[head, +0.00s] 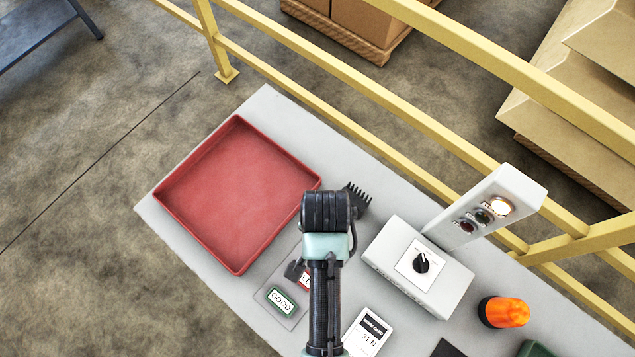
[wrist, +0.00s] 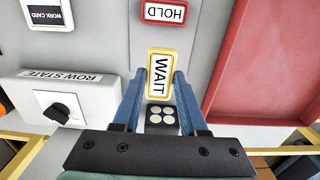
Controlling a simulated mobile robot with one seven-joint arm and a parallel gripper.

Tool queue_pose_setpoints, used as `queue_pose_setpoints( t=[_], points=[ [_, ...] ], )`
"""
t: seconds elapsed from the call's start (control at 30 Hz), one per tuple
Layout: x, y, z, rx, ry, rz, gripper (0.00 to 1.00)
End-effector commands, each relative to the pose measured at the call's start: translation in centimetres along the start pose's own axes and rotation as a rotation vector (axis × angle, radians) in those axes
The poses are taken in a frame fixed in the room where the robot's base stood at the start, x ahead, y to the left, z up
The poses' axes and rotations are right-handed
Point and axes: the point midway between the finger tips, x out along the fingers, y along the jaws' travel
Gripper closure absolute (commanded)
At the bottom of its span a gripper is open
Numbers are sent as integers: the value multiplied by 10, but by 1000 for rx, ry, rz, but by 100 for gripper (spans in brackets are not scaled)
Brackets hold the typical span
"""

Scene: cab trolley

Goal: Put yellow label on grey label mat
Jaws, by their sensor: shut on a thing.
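The yellow label (wrist: 158,76), reading WAIT, is between the two blue fingers of my gripper (wrist: 159,85) in the wrist view. The gripper is shut on it. My arm hides the yellow label in the head view. The grey label mat (head: 297,315) is beside my arm, partly covered by it. A green GOOD label (head: 282,301) lies on the mat. A red HOLD label (head: 305,281) is partly hidden by my arm; it also shows in the wrist view (wrist: 164,12), beyond the yellow label. I cannot tell whether the yellow label touches the surface below.
A large red tray (head: 240,190) stands on the left of the grey table. A control box with a black knob (head: 421,263), a work card (head: 367,332) and an orange beacon (head: 505,312) are on the right. A yellow railing (head: 340,75) runs behind the table.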

Motion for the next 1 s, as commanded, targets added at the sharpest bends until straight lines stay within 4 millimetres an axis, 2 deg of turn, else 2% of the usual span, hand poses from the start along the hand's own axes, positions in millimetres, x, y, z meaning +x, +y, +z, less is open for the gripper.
queue_pose_setpoints(
  t=[0.1, 0.27, 0.5, 0.93, 0.97, 1.0],
  points=[
    [19, 0, 1, -1, -2, 2, 100],
    [33, 0, 0, 0, -2, 1, 100],
    [64, 0, 0, 0, 0, 0, 100],
    [72, 0, 0, 0, 1, -1, 100],
    [72, 0, 0, 0, 2, -1, 56],
    [72, 0, 0, 0, 2, -1, 49]
  ],
)
